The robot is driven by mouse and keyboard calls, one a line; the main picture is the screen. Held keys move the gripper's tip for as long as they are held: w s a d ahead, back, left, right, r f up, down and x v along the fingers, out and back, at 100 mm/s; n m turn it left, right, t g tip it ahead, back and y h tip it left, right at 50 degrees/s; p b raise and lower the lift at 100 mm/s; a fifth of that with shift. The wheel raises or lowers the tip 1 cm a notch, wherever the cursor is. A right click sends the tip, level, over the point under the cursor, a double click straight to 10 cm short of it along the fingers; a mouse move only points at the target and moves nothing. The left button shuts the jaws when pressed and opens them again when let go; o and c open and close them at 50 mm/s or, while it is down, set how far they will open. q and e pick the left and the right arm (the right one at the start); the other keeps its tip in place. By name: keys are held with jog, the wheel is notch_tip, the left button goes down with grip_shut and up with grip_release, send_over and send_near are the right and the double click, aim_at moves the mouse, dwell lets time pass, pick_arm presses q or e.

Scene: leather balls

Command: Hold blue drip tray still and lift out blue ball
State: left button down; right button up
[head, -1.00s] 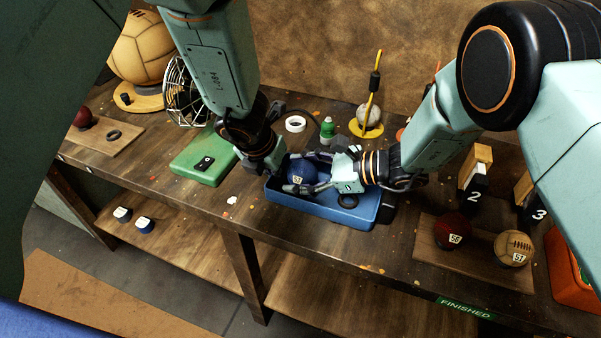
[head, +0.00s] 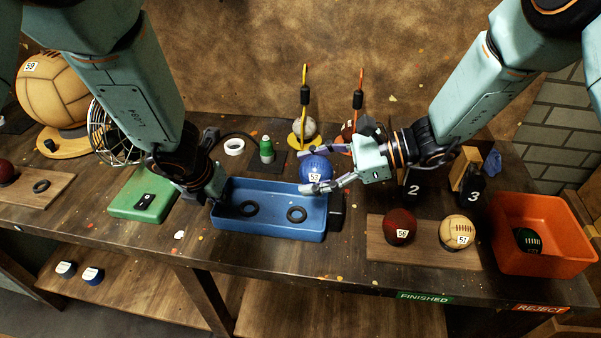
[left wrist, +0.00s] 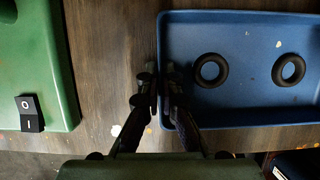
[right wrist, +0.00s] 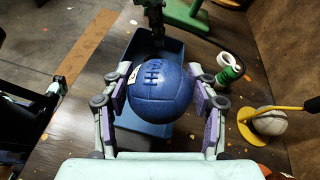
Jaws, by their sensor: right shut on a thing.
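The blue drip tray (head: 270,232) stands on the workbench with two black rings lying in it. My left gripper (head: 218,196) is at the tray's left end; in the left wrist view its fingers (left wrist: 158,95) are closed about the tray's left wall (left wrist: 163,60). The blue ball (head: 316,167), with a white number label, is held between the fingers of my right gripper (head: 328,170). In the right wrist view the ball (right wrist: 165,95) sits between both finger pairs, above and apart from the tray (right wrist: 140,50).
A green box with a black switch (head: 143,194) stands left of the tray. A green bottle (head: 266,150) and yellow stand (head: 304,140) are behind. A board with a red ball (head: 399,227) and a tan ball (head: 458,232) lies right, beside an orange bin (head: 540,260).

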pick_arm(q)
jog(key=c, duration=1.4)
grip_release()
jog(key=shift+c, duration=0.2)
jog(key=v, duration=1)
jog(key=shift+r, duration=0.3)
jog(key=shift+s+a+r, duration=0.1)
jog(key=shift+s+r, duration=0.3)
jog(key=shift+r, duration=0.25)
